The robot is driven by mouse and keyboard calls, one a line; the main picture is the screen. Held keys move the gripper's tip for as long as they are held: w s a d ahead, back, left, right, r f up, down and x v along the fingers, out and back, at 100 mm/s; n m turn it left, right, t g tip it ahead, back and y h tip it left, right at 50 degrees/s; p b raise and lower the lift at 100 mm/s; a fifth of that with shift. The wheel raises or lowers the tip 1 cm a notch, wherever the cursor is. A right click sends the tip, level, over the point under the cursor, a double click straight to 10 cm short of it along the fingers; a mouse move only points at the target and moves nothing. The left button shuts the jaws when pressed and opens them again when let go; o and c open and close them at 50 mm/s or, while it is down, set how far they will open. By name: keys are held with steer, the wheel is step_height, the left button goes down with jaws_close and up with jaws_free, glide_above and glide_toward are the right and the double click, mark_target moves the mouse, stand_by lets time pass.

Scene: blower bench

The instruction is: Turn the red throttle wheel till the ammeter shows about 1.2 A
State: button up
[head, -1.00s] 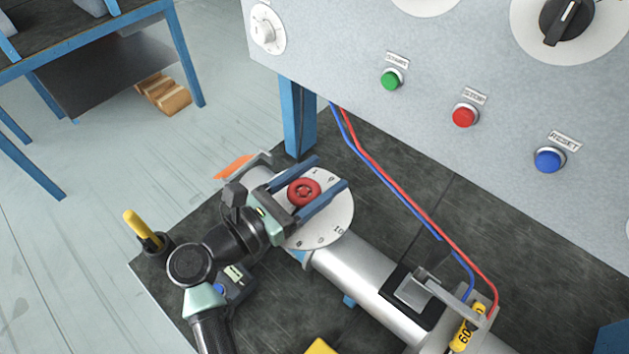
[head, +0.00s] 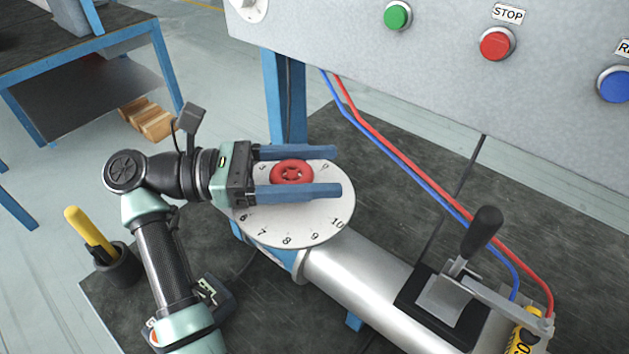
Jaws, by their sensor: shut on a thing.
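The red throttle wheel (head: 291,173) sits at the middle of a round white dial (head: 305,222) with numbers round its edge; 7 to 10 read along the near edge. My gripper (head: 297,173) lies level over the dial, its two blue fingers shut on the wheel, one on the far side and one on the near side. The fingers and gripper body hide part of the dial. I make out no pointer on the wheel. The ammeter is not in view, so its reading cannot be told.
A silver duct (head: 355,285) runs right from the dial to a black-handled lever (head: 483,230). Red and blue cables (head: 430,185) hang behind it. The grey panel (head: 400,75) with green, red and blue buttons stands above. A cup (head: 113,265) with a yellow-handled tool stands left.

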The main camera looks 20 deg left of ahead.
steer(key=shift+g, duration=0.3)
steer(key=o, duration=1.4)
steer(key=shift+d, duration=0.1)
steer(key=shift+s, duration=0.1)
steer(key=shift+b+v, duration=0.9)
steer(key=shift+v, duration=2.85)
